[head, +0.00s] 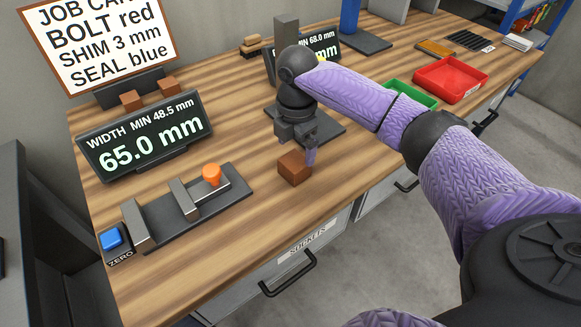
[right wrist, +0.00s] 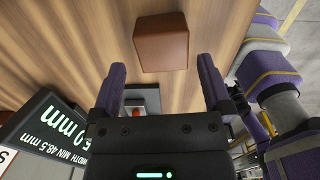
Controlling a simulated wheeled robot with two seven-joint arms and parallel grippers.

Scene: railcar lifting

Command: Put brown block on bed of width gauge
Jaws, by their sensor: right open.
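A brown block (head: 294,167) sits alone on the wooden bench near its front edge. My right gripper (head: 305,150) is open, pointing down just above and behind the block. In the right wrist view the block (right wrist: 162,42) lies just beyond the two spread fingertips (right wrist: 162,66), with nothing between them. The width gauge lies to the left in the head view: a dark bed (head: 160,214) with grey upright jaws, an orange knob (head: 211,173) and a blue ZERO button (head: 112,238). Its bed looks empty between the jaws. Its display (head: 147,136) reads 65.0 mm, MIN 48.5 mm. My left gripper is out of view.
Two smaller brown blocks (head: 131,99) sit near the job card (head: 98,40). A second gauge with a dark base (head: 328,124) stands behind my right arm, its display partly hidden. Green and red trays (head: 450,80) lie at right. Bench between block and width gauge is clear.

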